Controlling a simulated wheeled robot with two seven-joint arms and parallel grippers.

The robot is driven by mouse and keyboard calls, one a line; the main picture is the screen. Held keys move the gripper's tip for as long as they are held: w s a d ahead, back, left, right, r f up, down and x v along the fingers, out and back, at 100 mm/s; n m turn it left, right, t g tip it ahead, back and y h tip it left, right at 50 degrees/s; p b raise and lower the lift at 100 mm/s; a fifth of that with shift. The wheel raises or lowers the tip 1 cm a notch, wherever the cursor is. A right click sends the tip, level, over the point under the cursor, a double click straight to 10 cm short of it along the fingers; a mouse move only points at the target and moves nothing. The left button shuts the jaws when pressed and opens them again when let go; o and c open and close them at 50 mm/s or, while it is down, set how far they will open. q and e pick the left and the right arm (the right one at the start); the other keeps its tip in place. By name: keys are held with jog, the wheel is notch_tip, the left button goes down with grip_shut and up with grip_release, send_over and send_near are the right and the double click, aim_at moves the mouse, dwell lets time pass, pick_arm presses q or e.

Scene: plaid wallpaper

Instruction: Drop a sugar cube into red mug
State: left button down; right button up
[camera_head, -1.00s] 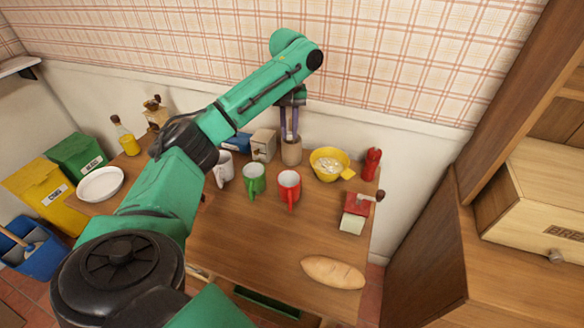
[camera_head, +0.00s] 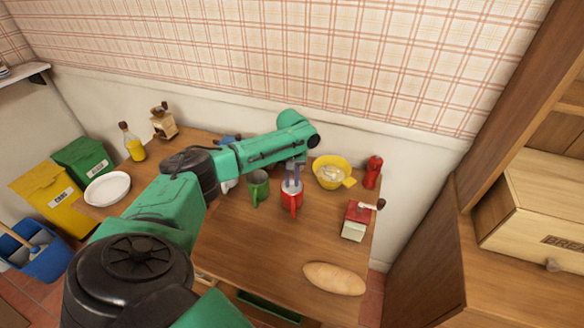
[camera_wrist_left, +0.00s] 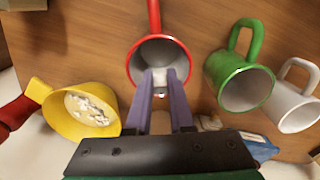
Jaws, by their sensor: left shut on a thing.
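The red mug (camera_head: 292,201) stands on the wooden table, and its open mouth faces up in the left wrist view (camera_wrist_left: 163,49). My left gripper (camera_head: 293,184) is over the mug. In the left wrist view, my gripper's fingertips (camera_wrist_left: 160,78) reach the mug's opening and pinch a small white sugar cube (camera_wrist_left: 158,76). How deep the cube sits relative to the rim is hard to tell. The yellow container (camera_head: 331,172) holds white pieces, which also show in the left wrist view. My right gripper is not in view.
A green mug (camera_head: 257,188) stands close left of the red one, with a white mug (camera_wrist_left: 293,106) beyond it. The front middle of the table is clear.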

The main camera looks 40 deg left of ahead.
aim_at(292, 183)
pick_arm(q)
jog(key=shift+f, duration=0.4)
jog(key=c, duration=1.1)
grip_release()
notch_tip(292, 183, up, 13)
jog(key=shift+r+b, duration=0.1)
jog(key=shift+b, duration=0.5)
